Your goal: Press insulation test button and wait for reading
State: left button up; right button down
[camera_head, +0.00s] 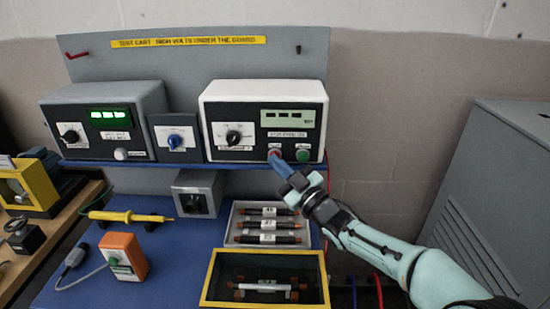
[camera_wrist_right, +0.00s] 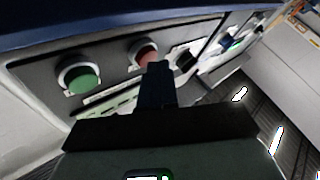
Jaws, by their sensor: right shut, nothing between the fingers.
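The white-cased instrument (camera_head: 218,92) stands at the right of the blue shelf. Its pale display (camera_head: 287,118) shows several dark dashes. Below are a red button (camera_head: 274,153) and a green button (camera_head: 303,155). In the right wrist view the green button (camera_wrist_right: 80,76) and red button (camera_wrist_right: 143,53) also show. My right gripper (camera_head: 277,161) is shut and empty, its fingertips at the red button and partly covering it. In the wrist view the fingertips (camera_wrist_right: 158,68) overlap the red button's edge; I cannot tell whether they touch or press it. My left gripper is out of view.
A grey instrument (camera_head: 100,92) with a green-lit display stands left on the shelf (camera_head: 150,164). A tray of labelled fuses (camera_head: 232,226) and a yellow-rimmed box (camera_head: 207,290) lie below. A yellow probe (camera_head: 125,216) and orange box (camera_head: 125,256) are at left. A grey cabinet (camera_head: 490,190) stands right.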

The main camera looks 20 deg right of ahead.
jog(key=shift+s+a+b, duration=0.4)
jog(key=shift+s+b, duration=0.4)
jog(key=shift+b, duration=0.05)
jog(key=s+a+b, duration=0.1)
jog(key=s+b, duration=0.1)
jog(key=s, duration=0.1)
jog(key=s+a+b, duration=0.1)
jog(key=s+b, duration=0.1)
jog(key=shift+s+a+f, duration=0.15)
jog(key=shift+a, duration=0.15)
dwell(0.7)
